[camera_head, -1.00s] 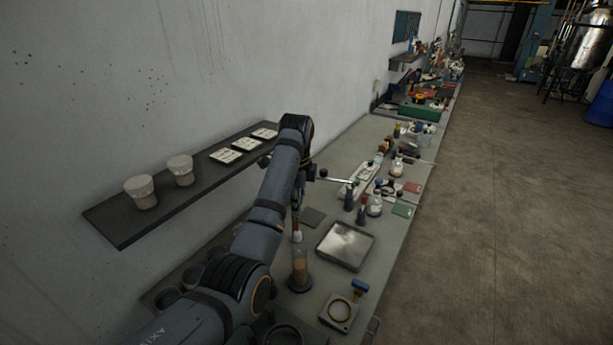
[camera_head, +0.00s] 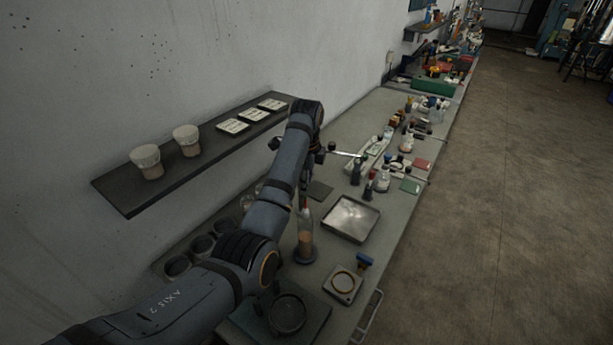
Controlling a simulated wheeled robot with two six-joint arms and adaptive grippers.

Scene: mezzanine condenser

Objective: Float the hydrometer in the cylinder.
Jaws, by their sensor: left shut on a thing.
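The cylinder (camera_head: 305,243) is a clear upright tube with amber-brown liquid and a dark round base, standing on the bench beside my left arm. My left gripper (camera_head: 303,187) is above the cylinder, partly hidden by my arm, and is shut on the hydrometer (camera_head: 304,204). The hydrometer is a thin upright piece with red and pale parts, in line with the cylinder's mouth. I cannot tell whether its lower end is inside the mouth. My right gripper is not in view.
A metal tray (camera_head: 351,218) lies right of the cylinder, with a small square device (camera_head: 343,284) in front. A dark plate with a ring (camera_head: 287,314) is at the near edge. Bottles (camera_head: 383,180) stand farther back. A wall shelf (camera_head: 122,196) with two cups is at left.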

